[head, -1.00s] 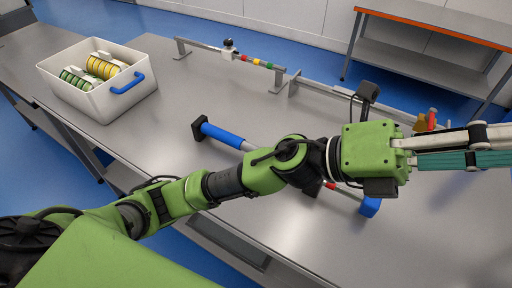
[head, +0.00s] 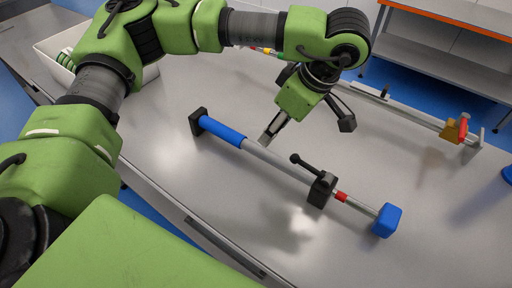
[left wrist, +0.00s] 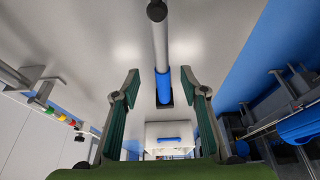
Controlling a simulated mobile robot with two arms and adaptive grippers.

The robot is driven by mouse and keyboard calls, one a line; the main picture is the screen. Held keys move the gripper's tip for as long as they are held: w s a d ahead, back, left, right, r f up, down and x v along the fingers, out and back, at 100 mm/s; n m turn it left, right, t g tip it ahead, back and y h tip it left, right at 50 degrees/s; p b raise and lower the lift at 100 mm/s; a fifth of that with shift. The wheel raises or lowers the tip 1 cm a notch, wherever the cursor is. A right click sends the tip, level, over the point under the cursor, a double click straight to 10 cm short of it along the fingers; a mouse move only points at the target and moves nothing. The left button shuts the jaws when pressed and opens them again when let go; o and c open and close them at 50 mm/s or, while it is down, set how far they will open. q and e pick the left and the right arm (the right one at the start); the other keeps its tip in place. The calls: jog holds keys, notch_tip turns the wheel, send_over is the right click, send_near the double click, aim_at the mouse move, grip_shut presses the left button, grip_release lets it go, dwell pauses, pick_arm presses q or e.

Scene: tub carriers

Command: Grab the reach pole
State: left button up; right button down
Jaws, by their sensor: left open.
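The reach pole lies diagonally on the steel table. It has a blue grip sleeve (head: 222,131) with a black end, a silver shaft (head: 282,164), a black clamp with a lever (head: 322,188), a red band and a blue end block (head: 387,220). My left gripper (head: 268,139) points down just behind the shaft near the sleeve, apparently above the table. In the left wrist view its two teal-padded fingers (left wrist: 160,82) are open, with the pole's blue sleeve (left wrist: 163,87) seen between them. I see no contact. My right gripper is not in view.
A white tub (head: 150,73) stands at the back left, partly hidden by my left arm. A rail with a yellow and red piece (head: 455,130) runs along the back right. A shelf unit with an orange edge (head: 450,18) stands beyond. The table front is clear.

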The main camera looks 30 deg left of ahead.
aim_at(256, 146)
pick_arm(q)
jog(key=p+x, duration=0.1)
jog(key=x, duration=0.6)
jog(key=shift+s+a+f+p, duration=0.1)
jog(key=shift+a+f+p, duration=0.1)
jog(key=shift+f+p, duration=0.15)
jog(key=shift+a+f, duration=0.15)
jog(key=shift+a, duration=0.05)
jog(key=p+x, duration=0.1)
jog(key=x, duration=0.1)
jog(key=p+x, duration=0.1)
jog(key=x, duration=0.1)
jog(key=shift+a, duration=0.45)
jog(key=shift+f, duration=0.15)
grip_shut()
